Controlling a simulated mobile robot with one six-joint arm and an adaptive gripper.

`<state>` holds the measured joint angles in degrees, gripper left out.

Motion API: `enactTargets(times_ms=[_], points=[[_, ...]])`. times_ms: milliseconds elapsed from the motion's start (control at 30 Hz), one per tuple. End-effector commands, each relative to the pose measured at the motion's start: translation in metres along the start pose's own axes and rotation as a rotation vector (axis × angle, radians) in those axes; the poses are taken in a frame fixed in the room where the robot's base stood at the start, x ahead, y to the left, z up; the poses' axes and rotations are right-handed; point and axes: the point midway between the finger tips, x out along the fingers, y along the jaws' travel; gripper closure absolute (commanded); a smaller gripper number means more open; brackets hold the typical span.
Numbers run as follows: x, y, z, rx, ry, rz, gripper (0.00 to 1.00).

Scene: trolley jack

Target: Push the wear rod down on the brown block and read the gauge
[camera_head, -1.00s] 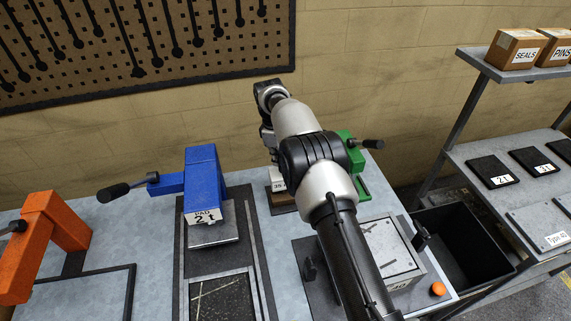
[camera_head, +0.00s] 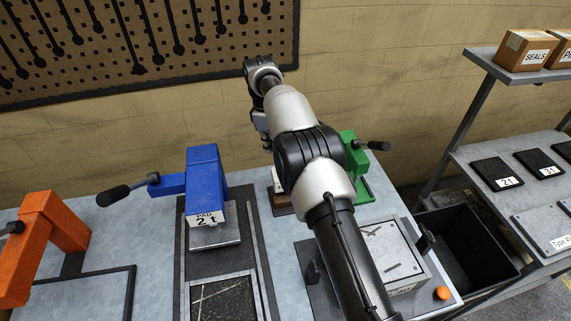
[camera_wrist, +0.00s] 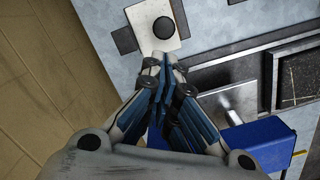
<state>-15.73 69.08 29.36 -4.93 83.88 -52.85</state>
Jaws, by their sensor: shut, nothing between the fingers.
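My gripper (camera_wrist: 165,66) is shut and empty in the wrist view. Its fingertips appear just beside a pale plate (camera_wrist: 178,42) with a round black knob (camera_wrist: 164,27) on top, likely the wear rod's head. I cannot tell the height between them. In the head view a brown block (camera_head: 283,206) shows at the back of the bench, with a white part (camera_head: 276,181) at it. My arm hides most of both. The gauge reading is not legible. My gripper is mostly hidden behind the arm there.
A blue press (camera_head: 203,180) marked 2 t and an orange one (camera_head: 40,260) stand left. A green device (camera_head: 355,165) with a handle stands right of my arm. A grey box (camera_head: 393,250), an orange button (camera_head: 443,293) and a black bin (camera_head: 465,250) lie right.

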Motion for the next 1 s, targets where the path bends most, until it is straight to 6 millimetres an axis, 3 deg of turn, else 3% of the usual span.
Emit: enactTargets(times_ms=[100, 333, 1000], points=[[-0.027, 0.002, 0.003, 0.003, 0.003, 0.011, 1.0], [-0.056, 0.003, 0.006, 0.005, 0.004, 0.018, 1.0], [-0.062, 0.003, 0.008, 0.006, 0.004, 0.019, 1.0]])
